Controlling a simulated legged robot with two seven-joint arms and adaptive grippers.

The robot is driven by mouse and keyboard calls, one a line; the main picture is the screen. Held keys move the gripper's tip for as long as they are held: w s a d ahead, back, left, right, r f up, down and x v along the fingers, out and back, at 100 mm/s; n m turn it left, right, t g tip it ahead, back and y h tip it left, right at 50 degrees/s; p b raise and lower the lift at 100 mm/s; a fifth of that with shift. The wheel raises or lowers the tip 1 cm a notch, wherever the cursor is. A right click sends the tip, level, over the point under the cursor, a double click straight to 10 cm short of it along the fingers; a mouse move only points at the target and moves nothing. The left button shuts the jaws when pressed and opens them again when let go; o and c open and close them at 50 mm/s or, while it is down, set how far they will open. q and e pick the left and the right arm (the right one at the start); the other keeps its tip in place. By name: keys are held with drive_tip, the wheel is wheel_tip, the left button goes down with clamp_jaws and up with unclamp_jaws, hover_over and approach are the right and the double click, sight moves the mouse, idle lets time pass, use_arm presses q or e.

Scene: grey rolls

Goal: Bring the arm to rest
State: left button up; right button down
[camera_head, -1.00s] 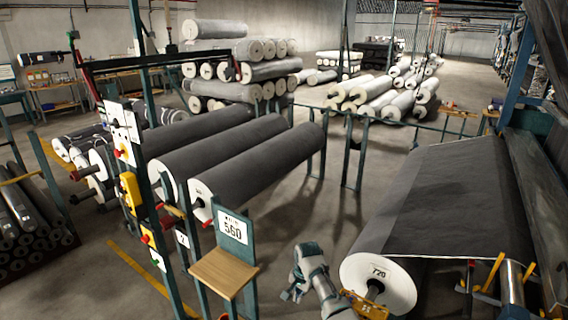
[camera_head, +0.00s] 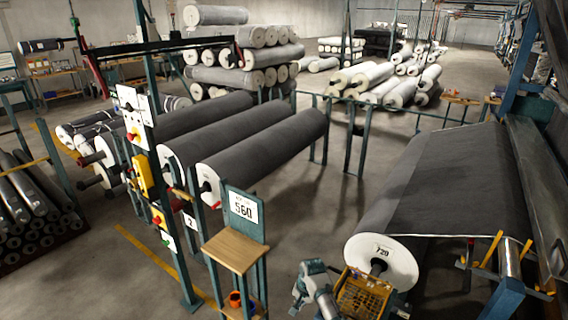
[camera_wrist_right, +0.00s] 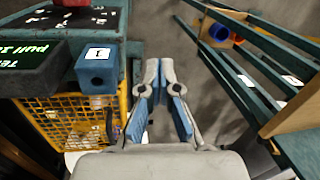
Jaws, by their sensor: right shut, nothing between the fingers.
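My right arm and gripper (camera_head: 299,296) show at the bottom middle of the head view, between the wooden stand and the roll marked 720. In the right wrist view the gripper (camera_wrist_right: 159,66) has its two grey fingers with blue pads close together at the tips. Nothing is between them, and grey floor lies beyond. The gripper is apart from the stand and the yellow mesh guard. My left gripper is in neither view.
The wooden stand (camera_head: 235,251) marked 560 is left of my gripper. The roll marked 720 (camera_head: 385,262) and a yellow mesh guard (camera_head: 362,296) are to its right. A blue box (camera_wrist_right: 97,72) sits above the guard. Several dark rolls (camera_head: 262,155) lie behind. Open floor lies between.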

drive_tip(key=s+d+f+n, duration=0.1)
drive_tip(key=s+d+f, duration=0.2)
drive_tip(key=s+f, duration=0.25)
drive_tip(key=s+d+f+n+t, duration=0.1)
drive_tip(key=s+d+f, duration=0.1)
drive_tip(key=s+f, duration=0.35)
drive_tip(key=s+d+f+n, duration=0.1)
drive_tip(key=s+d+f, duration=0.2)
drive_tip(key=s, duration=0.5)
drive_tip(key=s+d+r+n+t+h, duration=0.15)
drive_tip(key=s+d+r, duration=0.25)
drive_tip(key=s, duration=0.8)
drive_tip(key=s+d+r+n, duration=0.3)
drive_tip(key=s+d+r, duration=0.1)
drive_tip(key=s, duration=0.8)
wheel_tip(320, 180, down, 26)
drive_tip(key=s+g, duration=0.2)
drive_tip(key=s+d+f, duration=0.3)
drive_tip(key=s+f, duration=1.3)
drive_tip(key=shift+s, duration=0.4)
